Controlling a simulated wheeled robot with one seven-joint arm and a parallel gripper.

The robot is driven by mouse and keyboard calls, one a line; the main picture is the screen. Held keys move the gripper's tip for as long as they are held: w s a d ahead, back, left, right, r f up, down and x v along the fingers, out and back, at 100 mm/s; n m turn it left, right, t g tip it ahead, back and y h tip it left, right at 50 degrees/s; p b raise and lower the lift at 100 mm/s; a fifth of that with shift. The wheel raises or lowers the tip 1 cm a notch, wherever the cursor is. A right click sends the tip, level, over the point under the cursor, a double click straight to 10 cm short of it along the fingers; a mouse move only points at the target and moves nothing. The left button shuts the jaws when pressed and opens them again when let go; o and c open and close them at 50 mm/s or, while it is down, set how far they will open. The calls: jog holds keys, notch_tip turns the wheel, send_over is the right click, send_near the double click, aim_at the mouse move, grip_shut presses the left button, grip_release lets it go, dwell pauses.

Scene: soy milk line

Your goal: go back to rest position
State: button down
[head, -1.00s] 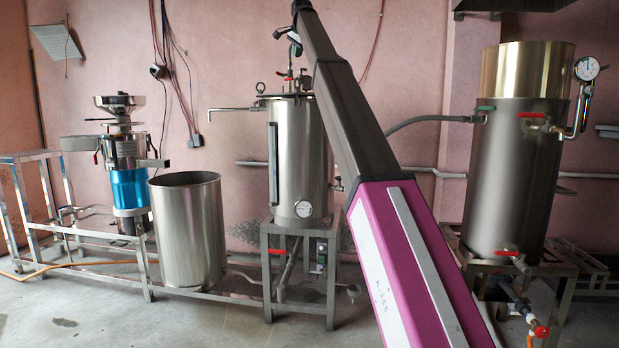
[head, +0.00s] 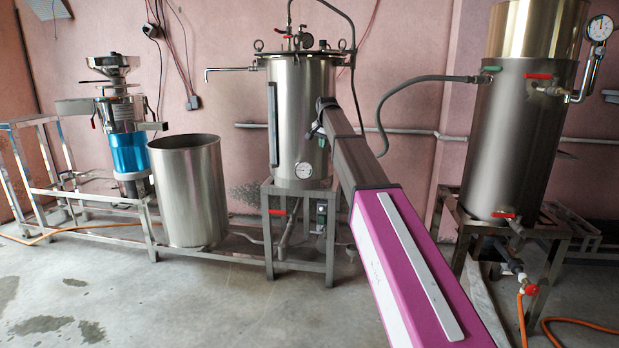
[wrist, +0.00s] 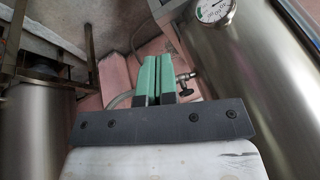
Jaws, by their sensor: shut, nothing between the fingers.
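My magenta and black arm reaches up from the lower right in the head view. Its dark far end (head: 325,110) overlaps the right side of the middle steel tank (head: 290,105); I cannot tell if they touch. In the wrist view my gripper (wrist: 152,75) shows two green fingers side by side, closed together with nothing held between them. A steel tank with a dial gauge (wrist: 212,10) fills the right side of that view.
The large boiler (head: 520,150) stands on a metal frame at right, with a hose (head: 410,100) running left. An open steel barrel (head: 190,190) and a grinder with a blue section (head: 128,152) stand at left. Concrete floor (head: 200,310) is clear in front.

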jog(key=s+d+f+n+g, duration=0.15)
jog(key=s+d+f, duration=0.25)
jog(key=s+f, duration=0.85)
jog(key=s+d+f+n+g, duration=0.15)
jog(key=s+d+f, duration=0.25)
jog(key=s+f, duration=0.85)
jog(key=s+d+f+n, duration=0.1)
jog(key=s+d+f, duration=0.1)
jog(key=s+f, duration=0.7)
jog(key=s+d+f+n+g, duration=0.1)
jog(key=s+d+f, duration=0.2)
jog(key=s+f, duration=0.6)
jog(key=s, duration=0.3)
jog(key=shift+s+f+n+g, duration=0.2)
jog(key=shift+f+n+g, duration=0.1)
jog(key=shift+n, duration=0.1)
